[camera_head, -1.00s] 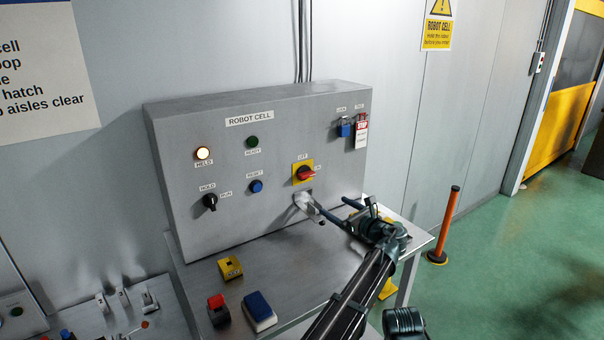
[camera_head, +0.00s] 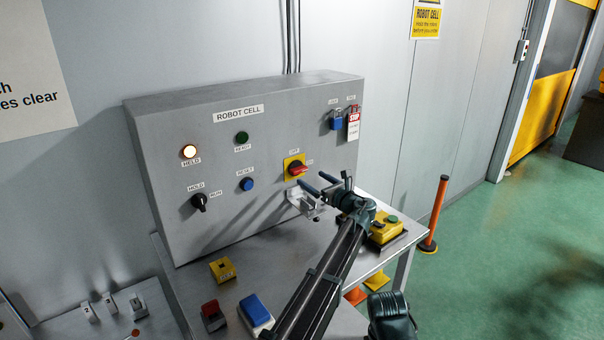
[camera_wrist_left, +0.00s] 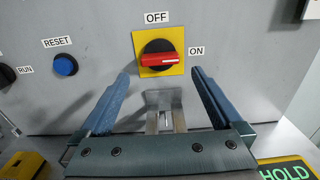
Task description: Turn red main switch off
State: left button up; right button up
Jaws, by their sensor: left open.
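The red main switch (camera_head: 298,170) sits on a yellow plate on the grey ROBOT CELL panel. In the left wrist view its red handle (camera_wrist_left: 158,59) lies horizontal, one end toward the ON label; OFF is printed above. My left gripper (camera_head: 314,181) is open and empty. Its blue fingers are just below and in front of the switch. In the left wrist view the fingertips (camera_wrist_left: 161,74) lie to the left and right below the handle, apart from it. A grey metal bracket (camera_wrist_left: 163,105) shows between the fingers.
The panel also bears a blue RESET button (camera_head: 246,184), a black HOLD/RUN knob (camera_head: 199,203) and a blue padlock (camera_head: 336,123). A yellow box with buttons (camera_head: 386,231) stands right of my gripper. Small yellow, red and blue items lie on the table's front left.

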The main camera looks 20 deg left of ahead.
aim_at(301, 171)
pick_arm(q)
jog(key=x, duration=0.6)
jog(key=shift+w+a, duration=0.25)
jog(key=shift+a, duration=0.1)
jog(key=c, duration=1.2)
